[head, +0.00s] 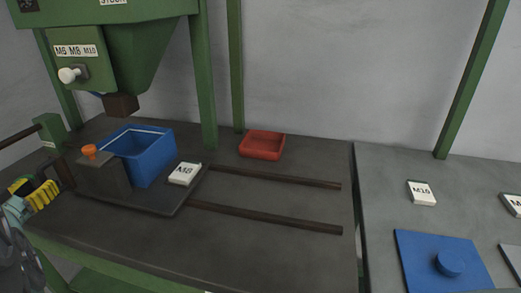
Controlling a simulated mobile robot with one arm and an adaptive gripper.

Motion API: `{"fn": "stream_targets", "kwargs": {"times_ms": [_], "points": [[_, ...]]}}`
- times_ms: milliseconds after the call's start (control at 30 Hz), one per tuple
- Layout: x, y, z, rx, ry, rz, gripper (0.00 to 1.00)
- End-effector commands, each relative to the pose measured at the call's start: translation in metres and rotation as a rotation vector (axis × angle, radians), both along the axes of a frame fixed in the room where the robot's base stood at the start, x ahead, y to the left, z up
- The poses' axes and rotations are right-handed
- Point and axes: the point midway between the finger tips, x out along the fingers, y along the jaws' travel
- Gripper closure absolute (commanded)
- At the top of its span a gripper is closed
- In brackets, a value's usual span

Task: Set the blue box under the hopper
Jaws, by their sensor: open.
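The blue box (152,161) is open-topped and stands upright on a dark sliding plate (160,203). The green hopper (150,50) hangs above, and its brown outlet (121,105) shows just over the box's back-left part. I cannot tell from this one view whether the outlet is directly above the opening. A dark block with an orange knob (89,151) hides the box's front-left corner. My gripper (31,191) is at the left edge, partly cut off, left of the block and apart from the box. It is open, with nothing seen in it.
Two dark rails (275,177) run right from the plate, and the bench around them is clear. A white M8 block (185,174) sits beside the box. A red tray (262,145) lies behind the rails. The right table holds a white block (421,193) and a blue knobbed plate (440,262).

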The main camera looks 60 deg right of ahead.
Motion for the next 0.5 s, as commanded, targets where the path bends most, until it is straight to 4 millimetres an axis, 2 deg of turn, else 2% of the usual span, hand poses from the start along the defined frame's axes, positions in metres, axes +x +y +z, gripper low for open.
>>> {"fn": "stream_targets", "kwargs": {"times_ms": [500], "points": [[-0.045,0.073,0.001,-0.002,-0.003,-0.001,0.54]]}}
